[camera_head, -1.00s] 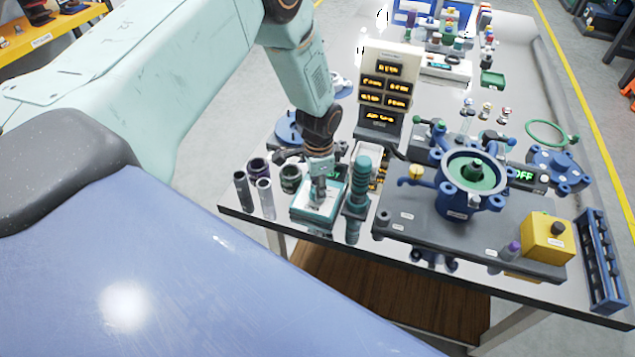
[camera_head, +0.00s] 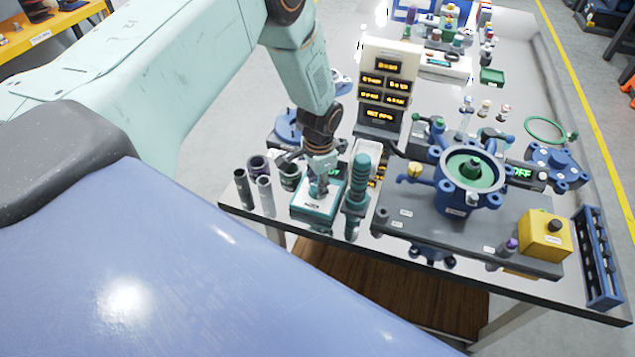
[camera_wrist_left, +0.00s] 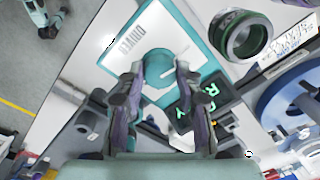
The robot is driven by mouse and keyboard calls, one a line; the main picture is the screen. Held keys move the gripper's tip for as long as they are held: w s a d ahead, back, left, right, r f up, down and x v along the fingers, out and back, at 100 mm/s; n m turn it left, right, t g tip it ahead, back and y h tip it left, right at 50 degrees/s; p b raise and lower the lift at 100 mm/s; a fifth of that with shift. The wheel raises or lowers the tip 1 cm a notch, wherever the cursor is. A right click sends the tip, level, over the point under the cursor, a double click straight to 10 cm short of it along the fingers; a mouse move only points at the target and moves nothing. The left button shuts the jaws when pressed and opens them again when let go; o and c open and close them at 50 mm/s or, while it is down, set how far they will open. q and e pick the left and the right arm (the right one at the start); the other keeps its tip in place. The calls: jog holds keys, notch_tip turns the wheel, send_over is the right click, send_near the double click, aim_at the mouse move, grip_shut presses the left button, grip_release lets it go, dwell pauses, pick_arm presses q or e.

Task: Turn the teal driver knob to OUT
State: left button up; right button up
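The teal driver box (camera_head: 318,205) stands at the near left part of the table, with a white top. Its round teal knob shows in the left wrist view (camera_wrist_left: 158,66), with a label reading DRIVER beside it. My left gripper (camera_wrist_left: 161,72) points down at the box, its two fingers on either side of the knob. A small gap shows at the right finger, so it looks open around the knob. In the head view the left gripper (camera_head: 319,192) hides the knob. A small dark display with green letters (camera_wrist_left: 197,105) is partly behind the right finger. My right gripper is not in view.
Dark and grey cylinders (camera_head: 264,192) stand left of the box. A teal-handled tool (camera_head: 358,185) stands close on its right. A panel with amber readouts (camera_head: 386,90) stands behind; its lowest line seems to begin with OUT. A blue ring fixture (camera_head: 470,170) sits on the grey base at right.

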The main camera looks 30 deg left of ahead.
pick_arm(q)
jog(key=o, duration=0.5)
jog(key=shift+c, duration=0.2)
jog(key=shift+r, duration=0.1)
notch_tip(320, 180, up, 12)
jog(key=shift+s+d, duration=0.15)
jog(key=shift+d, duration=0.1)
